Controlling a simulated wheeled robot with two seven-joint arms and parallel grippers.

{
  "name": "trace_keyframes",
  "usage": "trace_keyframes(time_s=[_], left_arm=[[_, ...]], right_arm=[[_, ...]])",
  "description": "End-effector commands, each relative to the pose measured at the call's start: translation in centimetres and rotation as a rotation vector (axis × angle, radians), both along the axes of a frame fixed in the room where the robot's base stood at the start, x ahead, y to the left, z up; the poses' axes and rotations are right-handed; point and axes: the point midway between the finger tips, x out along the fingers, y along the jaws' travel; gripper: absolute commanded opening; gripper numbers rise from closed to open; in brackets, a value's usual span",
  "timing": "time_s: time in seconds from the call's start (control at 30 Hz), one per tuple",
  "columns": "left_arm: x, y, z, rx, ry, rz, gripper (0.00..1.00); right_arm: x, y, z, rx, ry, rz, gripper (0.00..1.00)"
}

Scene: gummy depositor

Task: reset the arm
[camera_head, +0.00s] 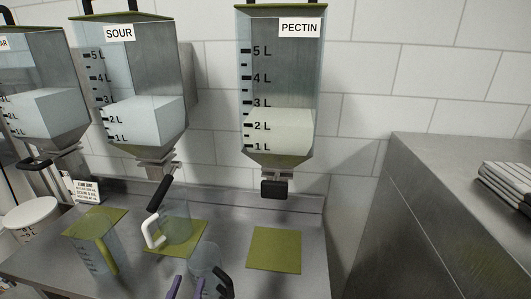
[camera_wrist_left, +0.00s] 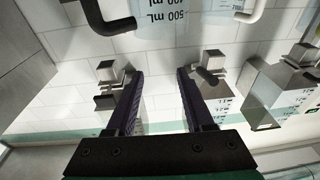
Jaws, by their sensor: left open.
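My left gripper (camera_head: 187,288) shows at the bottom edge of the head view as two purple fingertips, apart. In the left wrist view the two dark fingers (camera_wrist_left: 157,75) stand open with nothing between them. A clear jug with a dark handle (camera_head: 205,262) is right by the fingertips in the head view; I cannot tell whether they touch. In the wrist view, part of a jug marked in mL (camera_wrist_left: 165,18) shows beyond the fingertips, with a gap. My right gripper is not in view.
SOUR (camera_head: 135,112) and PECTIN (camera_head: 280,130) dispensers hang on the tiled wall. A clear jug with a white handle (camera_head: 153,232) stands on a green mat. The green mat (camera_head: 275,250) below PECTIN is empty. A tall steel unit (camera_head: 440,200) borders the right.

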Motion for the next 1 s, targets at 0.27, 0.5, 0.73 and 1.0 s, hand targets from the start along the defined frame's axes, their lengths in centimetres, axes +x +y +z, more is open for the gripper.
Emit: trace_keyframes(time_s=[0.27, 0.5, 0.73, 1.0], left_arm=[[-0.3, -6.3, -3.8, 0.133, 0.284, -0.444, 0.53], [-3.8, -2.6, -11.4, 0.238, 0.869, -0.449, 0.53], [-8.1, 4.2, -14.0, 0.232, 1.288, -0.168, 0.53], [-8.9, 6.2, -21.5, 0.216, 1.440, -0.053, 0.53]], right_arm=[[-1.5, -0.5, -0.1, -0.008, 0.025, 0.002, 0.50], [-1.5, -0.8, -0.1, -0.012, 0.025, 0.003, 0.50], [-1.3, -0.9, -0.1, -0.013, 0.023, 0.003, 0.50], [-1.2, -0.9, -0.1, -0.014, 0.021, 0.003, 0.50]])
